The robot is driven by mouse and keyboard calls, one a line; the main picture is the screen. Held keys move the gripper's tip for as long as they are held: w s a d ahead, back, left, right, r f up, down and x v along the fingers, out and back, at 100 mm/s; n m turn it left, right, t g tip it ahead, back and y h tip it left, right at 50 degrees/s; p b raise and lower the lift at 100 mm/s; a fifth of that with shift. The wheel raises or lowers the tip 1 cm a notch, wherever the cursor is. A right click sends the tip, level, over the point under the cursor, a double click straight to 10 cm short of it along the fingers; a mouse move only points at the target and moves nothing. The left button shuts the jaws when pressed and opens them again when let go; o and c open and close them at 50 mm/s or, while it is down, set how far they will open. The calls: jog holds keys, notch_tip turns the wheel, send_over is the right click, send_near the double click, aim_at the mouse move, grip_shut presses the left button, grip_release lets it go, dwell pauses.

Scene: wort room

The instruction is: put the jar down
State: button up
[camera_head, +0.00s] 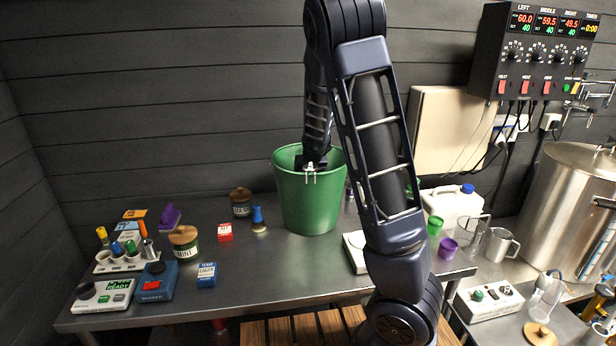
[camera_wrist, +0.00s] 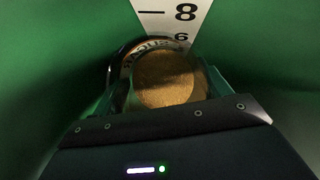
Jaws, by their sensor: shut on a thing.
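My gripper (camera_head: 310,167) reaches down into the green bucket (camera_head: 311,205), which stands on the steel table. Its fingers are hidden behind the bucket's front wall in the head view. In the wrist view the fingers are shut on a jar (camera_wrist: 168,80) with a round cork lid. Part of a pale label with dark lettering shows along the jar's far side; I cannot read it surely. The bucket's green wall surrounds the jar, with a white scale strip behind it. Whether the jar touches the bucket's bottom I cannot tell.
Left of the bucket stand a cork-lidded mint jar (camera_head: 185,243), another dark-lidded jar (camera_head: 241,202), a blue-topped item (camera_head: 258,220) and small red and blue boxes (camera_head: 206,275). A white device (camera_head: 355,251) lies right of the bucket. The table front before the bucket is clear.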

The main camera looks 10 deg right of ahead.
jog(key=shift+f, duration=0.75)
jog(key=o, duration=1)
jog(key=shift+r, duration=0.15)
jog(key=shift+r, duration=0.5)
jog(key=v, duration=0.9)
jog(key=shift+r, duration=0.2)
jog(key=shift+v, duration=0.85)
jog(key=shift+s+r, duration=0.3)
jog(key=shift+s, duration=0.05)
dwell(0.3)
